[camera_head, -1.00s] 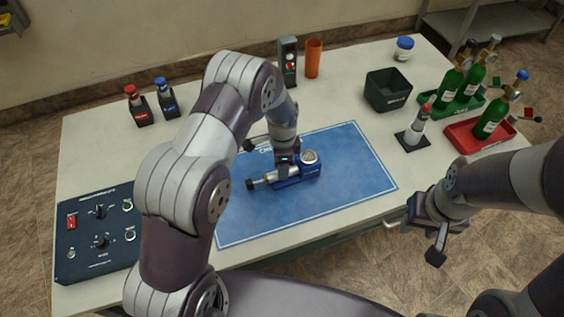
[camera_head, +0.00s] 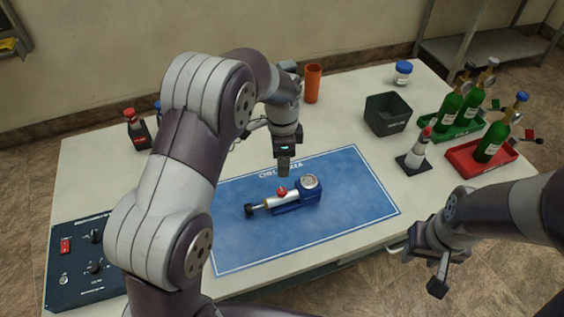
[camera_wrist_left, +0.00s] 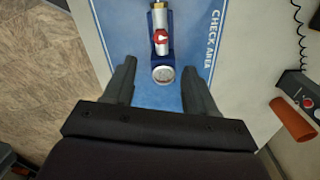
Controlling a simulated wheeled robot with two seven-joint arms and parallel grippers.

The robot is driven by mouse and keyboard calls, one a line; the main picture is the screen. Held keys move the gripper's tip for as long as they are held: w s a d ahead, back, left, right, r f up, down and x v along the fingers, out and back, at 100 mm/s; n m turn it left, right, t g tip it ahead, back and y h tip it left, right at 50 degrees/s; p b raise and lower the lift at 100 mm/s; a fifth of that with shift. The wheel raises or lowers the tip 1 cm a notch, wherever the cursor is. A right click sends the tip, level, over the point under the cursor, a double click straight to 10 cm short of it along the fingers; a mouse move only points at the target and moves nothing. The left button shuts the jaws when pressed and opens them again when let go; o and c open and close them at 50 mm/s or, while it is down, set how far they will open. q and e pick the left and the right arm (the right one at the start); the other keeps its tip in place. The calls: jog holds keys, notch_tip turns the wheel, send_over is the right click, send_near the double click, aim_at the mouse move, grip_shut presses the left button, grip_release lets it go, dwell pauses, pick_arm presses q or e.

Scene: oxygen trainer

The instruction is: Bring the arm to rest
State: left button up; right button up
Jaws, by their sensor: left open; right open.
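My left gripper (camera_head: 284,165) hangs open and empty above the far part of the blue check mat (camera_head: 345,225). Its two spread fingers (camera_wrist_left: 158,88) also show in the left wrist view. A blue device with a silver cylinder, red knob and round gauge (camera_head: 290,196) lies on the mat, a little nearer than the gripper and apart from it. In the left wrist view the device (camera_wrist_left: 162,45) is ahead of the fingers, its gauge nearest. My right gripper (camera_head: 437,262) is off the table's front right edge, with nothing in it.
A black bin (camera_head: 388,115), orange cup (camera_head: 312,84) and blue-lidded jar (camera_head: 402,73) stand at the back. Green bottles sit in green (camera_head: 462,127) and red (camera_head: 470,163) trays at right. A control panel (camera_head: 80,262) lies at left, partly behind my arm.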

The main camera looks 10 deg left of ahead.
dwell(0.3)
pick_arm(q)
jog(key=s+a+r+n, duration=0.1)
jog(key=s+a+n, duration=0.1)
jog(key=s+n, duration=0.5)
jog(key=s+a+r+n+t, duration=0.1)
jog(key=s+n, duration=0.5)
jog(key=s, duration=0.6)
jog(key=shift+a+r+n, duration=0.25)
jog(key=shift+a+n, duration=0.15)
jog(key=shift+a, duration=0.35)
jog(key=shift+s, duration=0.1)
